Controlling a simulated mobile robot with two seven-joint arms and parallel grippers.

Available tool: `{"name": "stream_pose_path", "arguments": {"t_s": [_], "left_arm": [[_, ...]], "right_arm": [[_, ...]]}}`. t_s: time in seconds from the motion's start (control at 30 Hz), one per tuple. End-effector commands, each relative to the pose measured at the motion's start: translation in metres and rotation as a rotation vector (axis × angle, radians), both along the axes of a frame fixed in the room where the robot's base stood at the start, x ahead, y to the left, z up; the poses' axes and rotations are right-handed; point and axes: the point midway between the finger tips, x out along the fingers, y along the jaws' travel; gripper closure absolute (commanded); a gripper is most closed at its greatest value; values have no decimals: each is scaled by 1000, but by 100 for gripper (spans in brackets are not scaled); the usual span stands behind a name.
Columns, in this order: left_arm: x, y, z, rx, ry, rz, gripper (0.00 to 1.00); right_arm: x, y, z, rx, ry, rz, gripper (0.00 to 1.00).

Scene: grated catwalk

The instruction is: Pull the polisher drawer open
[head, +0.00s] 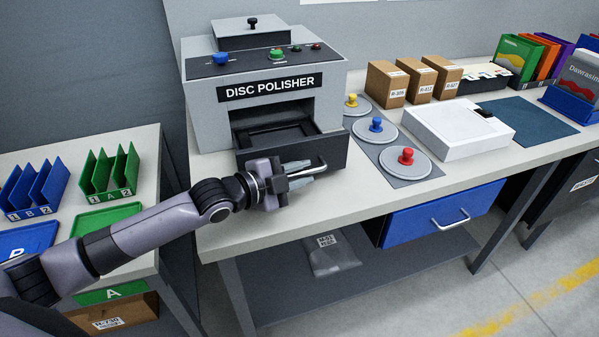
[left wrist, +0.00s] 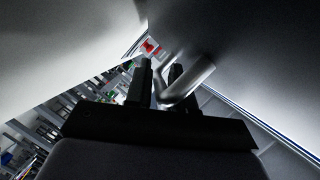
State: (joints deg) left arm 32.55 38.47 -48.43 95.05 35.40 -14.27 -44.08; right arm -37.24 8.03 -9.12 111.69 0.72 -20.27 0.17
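The disc polisher (head: 265,75) is a grey machine on the bench with a dark drawer (head: 325,155) low at its front. The drawer front stands a little forward of the body, and a dark tray shows through the opening behind it. Its pale bar handle (head: 318,170) faces me. My left gripper (head: 301,173) is at the handle, one finger on each side of the bar. In the left wrist view the bent handle (left wrist: 192,82) passes between the close-set fingers (left wrist: 160,82); the gripper looks shut on it. My right gripper is not in view.
Red, blue and yellow knobbed discs (head: 405,163) lie right of the drawer on a grey mat. A white box (head: 458,130) and brown cartons (head: 385,82) stand farther right. A blue drawer (head: 443,212) hangs under the bench. Green racks (head: 110,172) stand on the left table.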

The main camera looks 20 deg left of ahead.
Motion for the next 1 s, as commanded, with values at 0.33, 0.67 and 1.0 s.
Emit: {"name": "stream_pose_path", "arguments": {"t_s": [0.33,0.67,1.0], "left_arm": [[-3,2,0,0,0,0,77],[-35,27,8,3,0,1,77],[-56,42,15,0,0,1,77]], "right_arm": [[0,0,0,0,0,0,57],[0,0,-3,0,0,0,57],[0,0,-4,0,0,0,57]]}}
